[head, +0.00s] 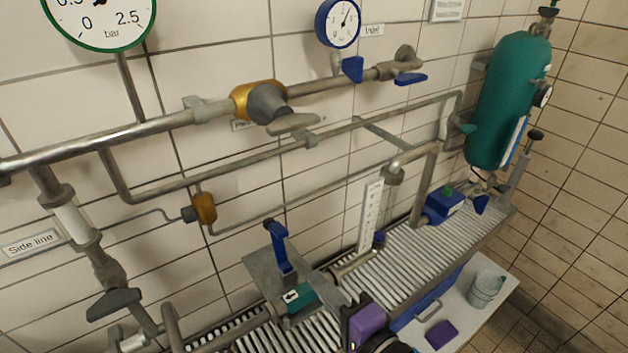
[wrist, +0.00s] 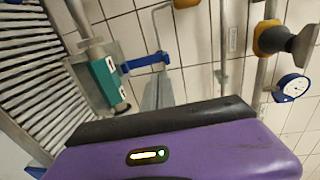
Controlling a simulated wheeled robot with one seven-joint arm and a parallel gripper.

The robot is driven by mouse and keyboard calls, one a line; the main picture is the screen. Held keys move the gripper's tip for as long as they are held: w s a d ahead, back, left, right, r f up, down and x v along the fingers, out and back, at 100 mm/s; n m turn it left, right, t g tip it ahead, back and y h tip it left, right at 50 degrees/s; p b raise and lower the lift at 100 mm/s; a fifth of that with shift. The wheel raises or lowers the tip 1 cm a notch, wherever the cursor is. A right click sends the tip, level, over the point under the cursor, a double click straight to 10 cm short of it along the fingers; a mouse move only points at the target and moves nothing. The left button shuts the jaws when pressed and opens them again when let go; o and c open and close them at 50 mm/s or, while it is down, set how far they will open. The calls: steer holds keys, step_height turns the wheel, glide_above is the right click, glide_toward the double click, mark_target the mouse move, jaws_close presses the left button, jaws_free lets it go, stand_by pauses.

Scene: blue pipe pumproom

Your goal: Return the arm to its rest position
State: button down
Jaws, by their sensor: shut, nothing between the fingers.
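My gripper (head: 366,322), purple and black, shows at the bottom of the head view, in front of the roller-like slatted grating. It is shut and holds nothing. In the wrist view its purple body and dark front edge (wrist: 165,120) fill the lower part. The rest of my arm is mostly out of the head view. A blue lever handle (head: 278,247) stands up to the left of my gripper, above a teal valve body (head: 300,297). The lever (wrist: 145,63) and teal body (wrist: 104,82) also show in the wrist view, beyond the gripper. I see no contact with them.
Grey pipes with an amber-collared valve (head: 262,102) run along the tiled wall. A dark grey lever (head: 114,304) is at lower left. A green tank (head: 509,100) stands at right.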

steer(key=s+d+n+t+h, duration=0.4)
steer(key=s+d+n+h, duration=0.3)
steer(key=d, duration=0.5)
steer(key=s+d+f+n+g+h, duration=0.1)
steer(key=s+d+f+n, duration=0.1)
steer(key=s, duration=1)
steer(key=s+d+f+n+g+h, duration=0.1)
steer(key=s+d, duration=0.3)
steer(key=s, duration=0.9)
steer(key=shift+s+d+f+n+g, duration=0.2)
steer(key=shift+d+f+n+g, duration=0.15)
steer(key=shift+f+n+g, duration=0.2)
